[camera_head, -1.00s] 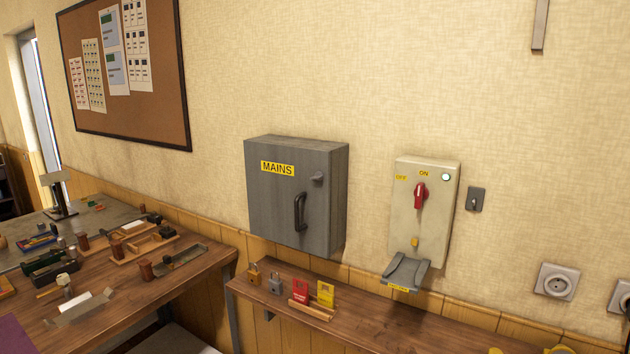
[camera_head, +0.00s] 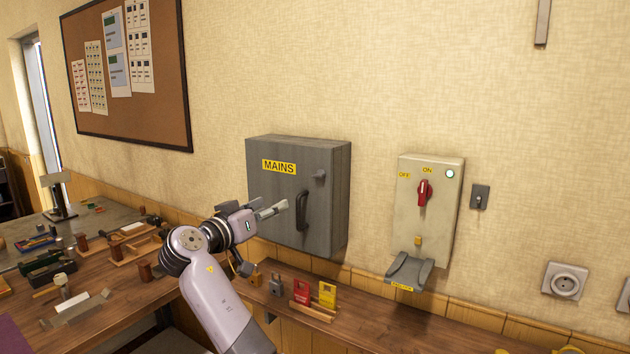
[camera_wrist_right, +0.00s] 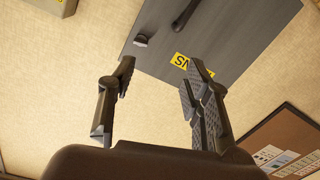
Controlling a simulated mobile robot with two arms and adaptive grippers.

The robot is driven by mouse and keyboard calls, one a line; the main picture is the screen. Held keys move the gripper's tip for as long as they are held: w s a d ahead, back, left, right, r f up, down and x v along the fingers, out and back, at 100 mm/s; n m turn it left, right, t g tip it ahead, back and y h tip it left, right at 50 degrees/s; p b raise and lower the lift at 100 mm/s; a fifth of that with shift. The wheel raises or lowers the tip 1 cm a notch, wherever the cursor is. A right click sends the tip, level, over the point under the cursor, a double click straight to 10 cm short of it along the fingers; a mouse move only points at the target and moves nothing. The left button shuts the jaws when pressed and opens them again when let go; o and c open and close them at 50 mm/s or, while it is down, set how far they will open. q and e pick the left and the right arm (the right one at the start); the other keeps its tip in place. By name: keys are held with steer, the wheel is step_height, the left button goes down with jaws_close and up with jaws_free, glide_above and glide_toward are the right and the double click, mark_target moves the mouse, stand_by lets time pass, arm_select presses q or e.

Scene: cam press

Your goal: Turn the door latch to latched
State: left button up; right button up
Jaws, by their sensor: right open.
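The grey MAINS box (camera_head: 268,190) hangs shut on the wall. The latch (camera_head: 320,175), a small grey knob, sits near the upper right of its door; it also shows in the right wrist view (camera_wrist_right: 141,40). A dark handle (camera_head: 302,210) is below it. My right gripper (camera_head: 274,208) is in front of the door's lower left part, apart from the latch. In the right wrist view its fingers (camera_wrist_right: 155,72) are spread and empty, with the door beyond them. My left gripper is not in view.
A switch box (camera_head: 445,215) with a red rotary knob (camera_head: 424,193) hangs to the right. Below, a wooden shelf (camera_head: 385,325) holds padlocks (camera_head: 276,286) and red and yellow tags (camera_head: 327,294). A cluttered workbench (camera_head: 105,300) is at left. The wall between the boxes is clear.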

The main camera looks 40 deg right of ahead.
mark_target(316, 176)
steer(key=shift+m+g+h, duration=0.3)
steer(key=shift+m+g, duration=0.1)
steer(key=shift+m, duration=0.3)
steer(key=r+p+x, duration=0.1)
steer(key=p+x, duration=0.1)
steer(key=x, duration=0.3)
steer(key=s+r+p+x, duration=0.1)
steer(key=p+x, duration=0.1)
steer(key=x, duration=0.4)
steer(key=r+p+x, duration=0.1)
steer(key=p+x, duration=0.1)
steer(key=x, duration=0.4)
steer(key=shift+s+d+p, duration=0.25)
steer(key=shift+d+p, duration=0.1)
steer(key=shift+d, duration=0.05)
jaws_close()
